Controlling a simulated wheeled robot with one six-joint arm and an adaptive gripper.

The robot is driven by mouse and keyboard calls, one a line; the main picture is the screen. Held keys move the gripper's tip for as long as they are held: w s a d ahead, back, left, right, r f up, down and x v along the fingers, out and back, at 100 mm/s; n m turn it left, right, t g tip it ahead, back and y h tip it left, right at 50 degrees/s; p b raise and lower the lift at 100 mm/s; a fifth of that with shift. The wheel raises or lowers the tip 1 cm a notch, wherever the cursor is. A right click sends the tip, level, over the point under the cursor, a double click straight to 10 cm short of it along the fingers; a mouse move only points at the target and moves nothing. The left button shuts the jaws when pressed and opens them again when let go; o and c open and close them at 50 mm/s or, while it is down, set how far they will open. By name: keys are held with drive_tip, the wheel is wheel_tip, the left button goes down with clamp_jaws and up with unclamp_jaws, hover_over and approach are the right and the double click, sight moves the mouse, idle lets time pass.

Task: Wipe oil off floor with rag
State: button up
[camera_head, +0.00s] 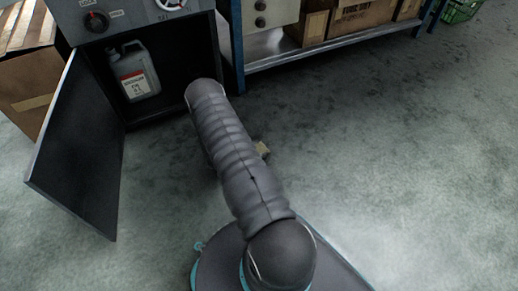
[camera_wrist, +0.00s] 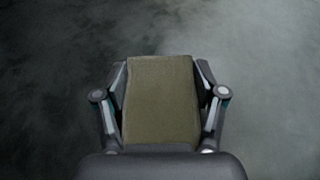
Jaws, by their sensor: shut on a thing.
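In the wrist view my gripper (camera_wrist: 160,100) is shut on an olive-green rag (camera_wrist: 161,95), with a finger on each side of it. In the head view my grey-sleeved arm hides my gripper and most of the rag; only a small pale corner of the rag (camera_head: 262,149) shows to the right of the arm. The grey floor (camera_head: 400,150) has dark smudgy patches, mostly in front of the shelf. In the wrist view the floor (camera_wrist: 60,60) is dark on the left and paler at the upper right. I cannot tell whether the rag touches the floor.
A dark cabinet stands at the upper left with its door (camera_head: 85,150) open and a grey canister (camera_head: 134,72) inside. Cardboard boxes (camera_head: 27,75) stand left of it. A blue-framed shelf (camera_head: 330,45) with boxes is at the back. The floor to the right is clear.

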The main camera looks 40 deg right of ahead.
sight(264, 141)
drive_tip(key=shift+a, duration=0.1)
drive_tip(key=shift+a, duration=2.35)
drive_tip(key=d, duration=1)
drive_tip(key=a, duration=0.3)
drive_tip(key=s+a, duration=0.1)
drive_tip(key=a, duration=0.2)
drive_tip(key=s+a, duration=0.1)
drive_tip(key=a, duration=0.3)
drive_tip(key=d, duration=1)
drive_tip(key=w+a, duration=0.1)
drive_tip(key=a, duration=0.2)
drive_tip(key=w+a, duration=0.1)
drive_tip(key=a, duration=0.2)
drive_tip(key=w+a, duration=0.2)
drive_tip(key=a, duration=0.2)
drive_tip(key=d, duration=1)
drive_tip(key=shift+s+a+p, duration=0.15)
drive_tip(key=shift+s+a, duration=0.2)
drive_tip(key=shift+a, duration=0.5)
drive_tip(key=shift+s+a+p, duration=0.15)
drive_tip(key=shift+s+a, duration=0.15)
drive_tip(key=shift+a, duration=0.55)
drive_tip(key=shift+s+a+p, duration=0.15)
drive_tip(key=shift+s+a, duration=0.2)
drive_tip(key=shift+a, duration=0.5)
